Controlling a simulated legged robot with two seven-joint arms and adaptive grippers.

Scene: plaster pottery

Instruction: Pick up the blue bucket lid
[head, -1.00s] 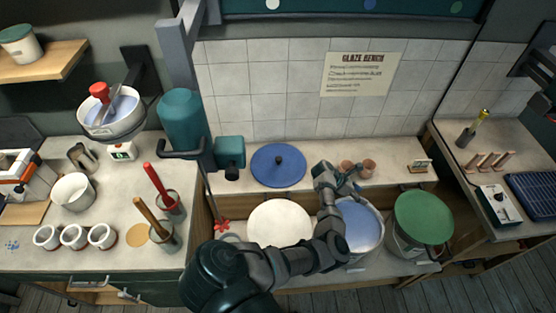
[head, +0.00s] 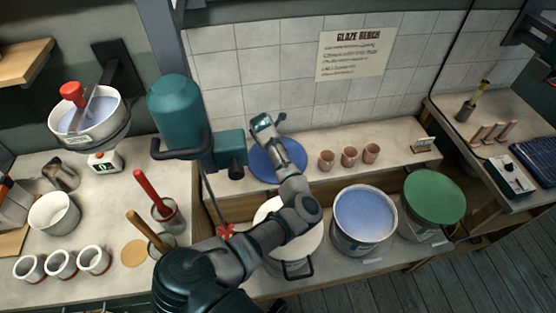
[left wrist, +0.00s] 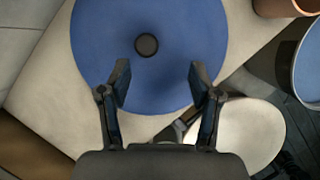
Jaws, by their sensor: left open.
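The blue bucket lid (head: 261,167) lies flat on the back ledge against the tiled wall, partly hidden by my left arm in the head view. In the left wrist view the lid (left wrist: 190,35) fills the top middle, with its dark round knob (left wrist: 146,45). My left gripper (head: 266,120) is over the lid's far side in the head view. In the left wrist view the gripper (left wrist: 160,75) is open and empty, with the knob a little beyond and left of the middle between the fingertips. My right gripper is not in view.
An open bucket of blue glaze (head: 365,215) stands at the front, between a white-topped bucket (head: 305,245) and a green-lidded bucket (head: 434,197). Several clay cups (head: 349,156) stand on the ledge right of the lid. A teal mixer (head: 180,110) stands to the left.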

